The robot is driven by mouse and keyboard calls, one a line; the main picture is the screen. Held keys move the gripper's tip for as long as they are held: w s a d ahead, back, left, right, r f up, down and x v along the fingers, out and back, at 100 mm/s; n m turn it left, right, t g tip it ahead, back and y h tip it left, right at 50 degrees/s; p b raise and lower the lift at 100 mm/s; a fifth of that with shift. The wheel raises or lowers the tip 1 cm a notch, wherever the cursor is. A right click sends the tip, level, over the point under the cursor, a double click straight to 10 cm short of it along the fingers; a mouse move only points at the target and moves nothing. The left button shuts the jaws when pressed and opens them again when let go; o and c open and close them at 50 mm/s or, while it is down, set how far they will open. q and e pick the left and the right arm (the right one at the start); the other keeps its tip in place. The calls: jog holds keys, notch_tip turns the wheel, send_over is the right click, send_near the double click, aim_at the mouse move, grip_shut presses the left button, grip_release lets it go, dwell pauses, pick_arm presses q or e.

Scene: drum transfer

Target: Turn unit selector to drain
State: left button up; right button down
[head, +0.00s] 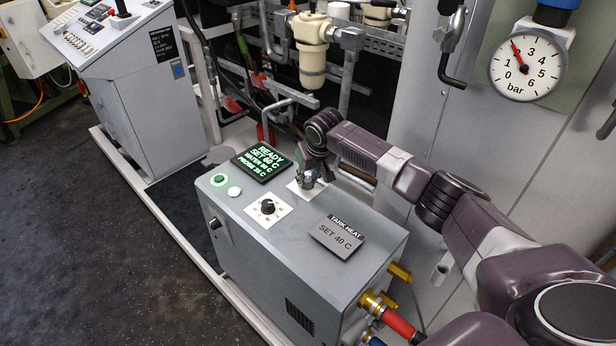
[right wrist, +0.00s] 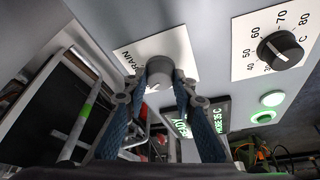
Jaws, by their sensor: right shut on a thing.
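The unit selector is a grey knob (right wrist: 159,70) on a white plate (right wrist: 187,45) whose visible label reads DRAIN, in the right wrist view. My right gripper (right wrist: 159,84) has a finger on each side of the knob and is shut on it. In the head view my right gripper (head: 311,180) reaches down to the selector plate (head: 294,190) at the back of the grey heating unit (head: 263,255). The gripper covers most of the selector there. Which way the knob points is hard to tell. My left gripper is not in view.
The unit's top also holds a temperature dial (head: 267,207), a lit display (head: 262,161) reading READY, green (head: 218,180) and white (head: 235,191) buttons, and a TANK HEAT SET 40 C sign (head: 338,236). A pressure gauge (head: 526,61) hangs at upper right. Pipes stand close behind the unit.

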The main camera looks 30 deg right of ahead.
jog(key=m+p, duration=0.2)
jog(key=m+h+p, duration=0.1)
jog(key=shift+a+r+m+p, duration=0.2)
jog(key=shift+a+m+p, duration=0.1)
jog(key=shift+p, duration=0.1)
jog(key=m+h+p, duration=0.1)
jog(key=m, duration=0.1)
jog(key=shift+f+m+g, duration=0.15)
jog(key=shift+m+g, duration=0.15)
jog(key=shift+g, duration=0.1)
jog(key=m, duration=0.2)
jog(key=shift+w+f+m+g+h+b, duration=0.1)
jog(key=shift+w+m+g+h+b, duration=0.05)
jog(key=shift+m+g+h+b, duration=0.5)
jog(key=shift+m+b, duration=0.2)
jog(key=shift+m, duration=0.35)
jog(key=shift+m+b, duration=0.35)
jog(key=shift+m, duration=0.15)
jog(key=c, duration=1.6)
grip_release()
jog(key=shift+h, duration=0.25)
